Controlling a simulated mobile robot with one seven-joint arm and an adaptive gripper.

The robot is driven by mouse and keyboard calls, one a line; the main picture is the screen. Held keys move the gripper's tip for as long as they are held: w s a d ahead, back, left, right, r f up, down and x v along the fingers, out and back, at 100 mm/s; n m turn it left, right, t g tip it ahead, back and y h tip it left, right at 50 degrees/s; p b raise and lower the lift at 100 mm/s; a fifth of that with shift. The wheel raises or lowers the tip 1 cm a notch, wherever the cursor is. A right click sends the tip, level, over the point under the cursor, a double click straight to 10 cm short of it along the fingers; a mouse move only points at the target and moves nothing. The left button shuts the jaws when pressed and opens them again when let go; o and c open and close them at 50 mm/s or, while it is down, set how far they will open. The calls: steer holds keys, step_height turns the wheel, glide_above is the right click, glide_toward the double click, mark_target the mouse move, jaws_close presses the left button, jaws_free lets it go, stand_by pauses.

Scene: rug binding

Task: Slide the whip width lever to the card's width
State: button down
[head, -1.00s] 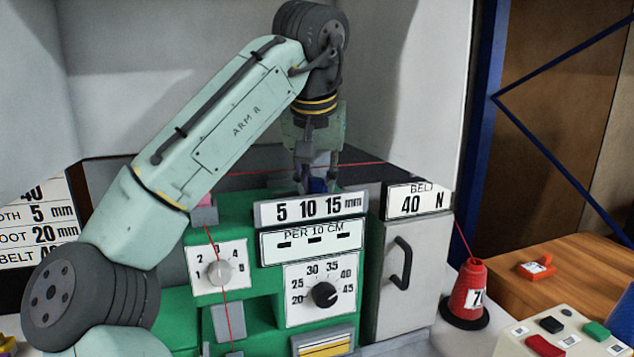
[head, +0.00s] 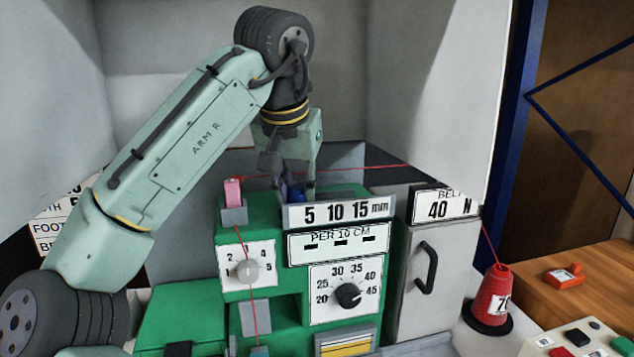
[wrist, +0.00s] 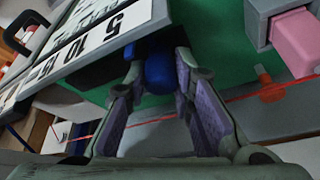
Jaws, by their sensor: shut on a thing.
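The whip width lever, a blue knob (head: 297,193), stands on top of the green machine behind the white "5 10 15 mm" scale plate (head: 338,211). It is near the 5 end, slightly left of the 5 in the head view. My gripper (head: 293,188) points down and is shut on the knob. In the wrist view the blue knob (wrist: 158,72) sits between the two purple-padded fingers (wrist: 160,85). The knob's lower part is hidden by the plate. The card (head: 50,232) at the far left is mostly covered by my arm; only "FOO" and parts of other lines show.
A pink block (head: 232,192) in a grey holder stands left of the knob. A red thread (head: 350,168) runs behind it to a red cone (head: 493,298). Dials (head: 345,293) fill the machine front; a grey cabinet (head: 432,285) stands right of it.

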steer(key=shift+a, duration=0.2)
steer(key=c, duration=1.4)
jaws_free()
steer(key=shift+a, duration=0.15)
steer(key=v, duration=1.2)
steer(key=shift+f, duration=0.1)
